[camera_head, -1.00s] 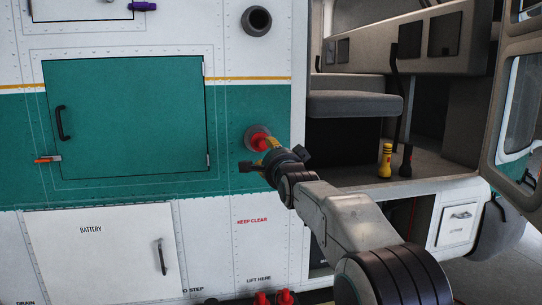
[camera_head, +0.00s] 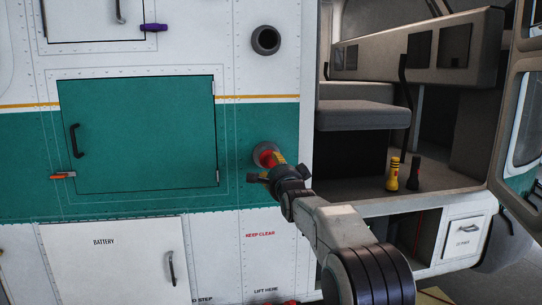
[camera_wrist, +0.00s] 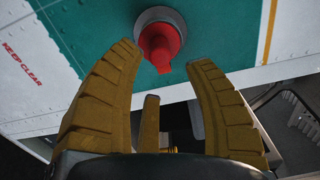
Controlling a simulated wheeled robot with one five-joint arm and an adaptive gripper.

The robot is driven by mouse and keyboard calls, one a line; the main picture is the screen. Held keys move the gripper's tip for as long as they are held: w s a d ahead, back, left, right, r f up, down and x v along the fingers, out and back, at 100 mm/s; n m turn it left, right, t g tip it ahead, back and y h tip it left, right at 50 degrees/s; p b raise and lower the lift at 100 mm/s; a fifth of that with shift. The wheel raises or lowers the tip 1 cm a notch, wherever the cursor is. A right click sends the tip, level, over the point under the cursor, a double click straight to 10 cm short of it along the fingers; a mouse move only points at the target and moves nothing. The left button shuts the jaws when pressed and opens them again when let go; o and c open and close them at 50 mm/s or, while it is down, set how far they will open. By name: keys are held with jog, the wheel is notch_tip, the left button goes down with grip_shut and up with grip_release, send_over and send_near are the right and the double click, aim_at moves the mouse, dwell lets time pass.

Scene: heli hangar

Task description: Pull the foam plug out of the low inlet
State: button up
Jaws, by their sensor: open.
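The red foam plug (camera_wrist: 158,44) sits in the grey-rimmed low inlet (camera_wrist: 147,15) on the green side panel. In the head view the plug (camera_head: 265,153) is partly hidden behind my gripper, and the inlet rim (camera_head: 256,148) shows around it. My gripper (camera_wrist: 166,68) is open, its yellow fingers spread to either side of the plug's near end in the wrist view. It also shows in the head view (camera_head: 275,166), pointed at the inlet. The fingers do not appear to touch the plug. A third finger shows low between the other two.
An upper inlet (camera_head: 265,40) is open and empty. A closed green door (camera_head: 140,135) and a battery panel (camera_head: 118,270) lie to the left. The open cabin at the right holds a yellow flashlight (camera_head: 392,174), a dark one (camera_head: 414,172) and a seat (camera_head: 362,115).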

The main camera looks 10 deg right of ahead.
aim_at(272, 164)
jog(key=shift+w+r+p, duration=0.1)
jog(key=shift+w+p, duration=1.85)
jog(key=shift+w, duration=1.3)
jog(key=shift+c, duration=0.4)
jog(key=c, duration=0.8)
jog(key=shift+o, duration=0.2)
jog(key=shift+s+b, duration=1.9)
jog(key=shift+b, duration=1.25)
jog(key=shift+s, duration=0.1)
